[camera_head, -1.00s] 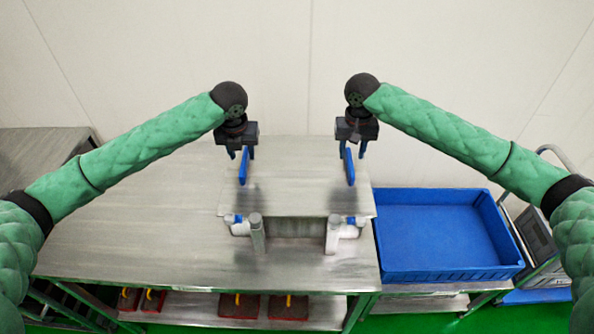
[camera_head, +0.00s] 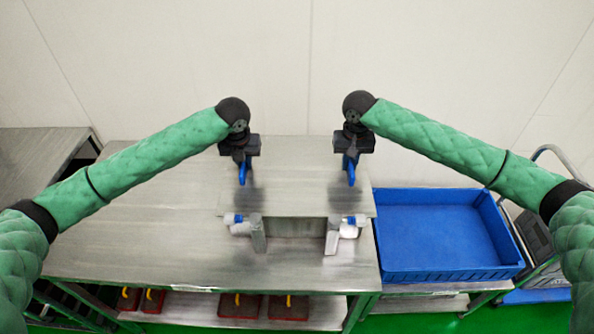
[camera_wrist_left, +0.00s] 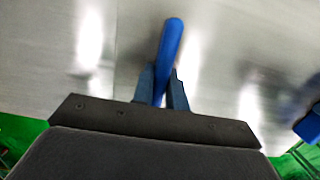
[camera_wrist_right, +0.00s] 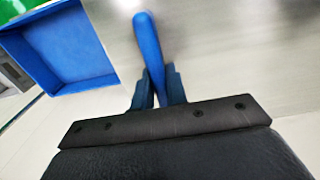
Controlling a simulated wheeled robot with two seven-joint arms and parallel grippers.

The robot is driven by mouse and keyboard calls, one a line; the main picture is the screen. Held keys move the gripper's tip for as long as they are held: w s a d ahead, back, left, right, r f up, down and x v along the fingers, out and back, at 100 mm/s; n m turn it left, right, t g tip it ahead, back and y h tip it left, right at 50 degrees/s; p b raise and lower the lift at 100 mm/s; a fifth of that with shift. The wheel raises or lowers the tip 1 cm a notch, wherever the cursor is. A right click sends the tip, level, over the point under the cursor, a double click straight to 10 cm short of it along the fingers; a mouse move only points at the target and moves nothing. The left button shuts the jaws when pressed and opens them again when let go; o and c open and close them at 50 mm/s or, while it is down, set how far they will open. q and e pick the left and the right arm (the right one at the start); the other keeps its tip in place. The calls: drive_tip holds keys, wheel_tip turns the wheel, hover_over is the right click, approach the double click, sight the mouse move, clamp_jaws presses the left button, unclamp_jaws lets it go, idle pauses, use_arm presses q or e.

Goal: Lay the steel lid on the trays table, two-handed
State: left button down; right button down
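The steel lid (camera_head: 297,190) is a flat grey plate with a blue handle near each side. It lies level over the steel table (camera_head: 150,205); its front edge looks raised, and what bears it underneath is mostly hidden. My left gripper (camera_head: 242,164) points down at the left blue handle (camera_wrist_left: 170,42), its fingers close on both sides of it in the left wrist view. My right gripper (camera_head: 350,163) is likewise shut around the right blue handle (camera_wrist_right: 147,42), which stands between its fingers in the right wrist view.
Two grey-white pipe-like fittings with blue parts (camera_head: 257,234) (camera_head: 333,236) stand at the lid's front edge. A blue bin (camera_head: 440,276) sits right of the table. Red trays (camera_head: 240,306) with yellow handles lie on the shelf below. The table's left side is clear.

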use_arm(q)
drive_tip(key=shift+r, duration=0.25)
use_arm(e)
drive_tip(key=shift+r, duration=0.3)
